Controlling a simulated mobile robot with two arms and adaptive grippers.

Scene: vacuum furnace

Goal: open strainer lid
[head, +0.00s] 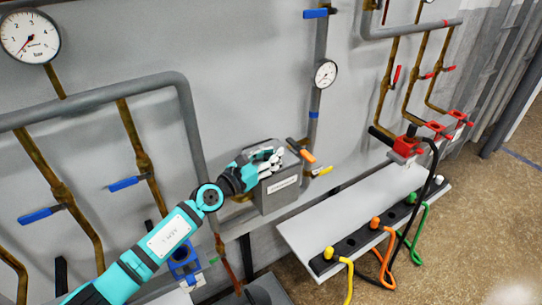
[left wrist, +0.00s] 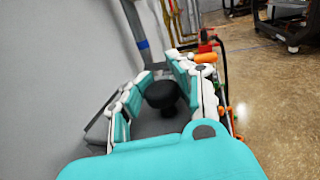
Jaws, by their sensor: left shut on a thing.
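The strainer is a grey box (head: 281,193) with a label on its front, mounted by the wall in the middle of the head view. My left gripper (head: 268,162) is over the top of this box. In the left wrist view, a round black knob (left wrist: 161,94) sits between the teal and white fingers of my left gripper (left wrist: 158,86), which are shut on it. The grey lid surface (left wrist: 150,128) shows below the knob. The lid's edge is mostly hidden by my gripper, so I cannot tell if it is raised. My right gripper is not in view.
An orange-handled valve (head: 302,152) and a yellow handle (head: 322,171) are close on the box's right. A grey pipe with a gauge (head: 325,74) rises behind. Blue-handled valves (head: 126,183) are at left.

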